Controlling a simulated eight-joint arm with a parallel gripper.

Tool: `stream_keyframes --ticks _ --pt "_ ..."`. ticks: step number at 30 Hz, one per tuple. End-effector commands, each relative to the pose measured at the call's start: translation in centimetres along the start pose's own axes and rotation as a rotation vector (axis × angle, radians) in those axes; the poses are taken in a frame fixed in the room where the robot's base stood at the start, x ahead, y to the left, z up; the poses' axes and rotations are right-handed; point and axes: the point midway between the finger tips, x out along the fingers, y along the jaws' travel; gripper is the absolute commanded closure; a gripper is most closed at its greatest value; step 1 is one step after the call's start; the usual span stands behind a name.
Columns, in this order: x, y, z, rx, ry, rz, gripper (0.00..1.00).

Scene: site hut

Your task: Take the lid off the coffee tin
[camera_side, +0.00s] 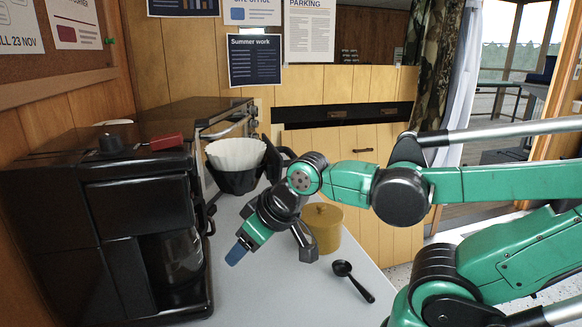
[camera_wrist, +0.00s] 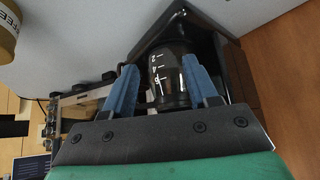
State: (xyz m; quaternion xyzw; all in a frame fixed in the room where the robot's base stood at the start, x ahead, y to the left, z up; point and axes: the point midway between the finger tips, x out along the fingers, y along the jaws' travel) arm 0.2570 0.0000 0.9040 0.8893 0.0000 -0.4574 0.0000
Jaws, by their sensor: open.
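The coffee tin (camera_side: 328,236) is a round mustard-yellow tin on the grey counter, partly hidden behind my wrist in the side view. Its lid (camera_side: 322,212), of the same yellow, sits on top. In the wrist view the blue fingers of my gripper (camera_wrist: 160,66) stand apart, with the glass jug (camera_wrist: 171,75) seen beyond the gap.
A black coffee maker (camera_side: 105,215) stands at the left, close to my gripper. A black holder with a white paper filter (camera_side: 236,153) is behind my arm. A black spoon (camera_side: 352,279) lies in front of the tin. The counter (camera_side: 265,300) is bare at the front.

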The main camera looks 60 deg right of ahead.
Motion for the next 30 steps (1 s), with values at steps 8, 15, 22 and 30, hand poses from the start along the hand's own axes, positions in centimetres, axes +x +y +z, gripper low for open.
stream_keyframes --ticks 8,15,22,30 --pt "0.0 0.0 0.0 0.0 0.0 0.0 0.36" --pt "-1.1 0.0 -0.9 0.0 0.0 0.0 0.36" --pt "-7.3 0.0 -5.2 0.0 0.0 0.0 0.36" --pt "-14.4 0.0 -10.4 0.0 0.0 0.0 0.36"
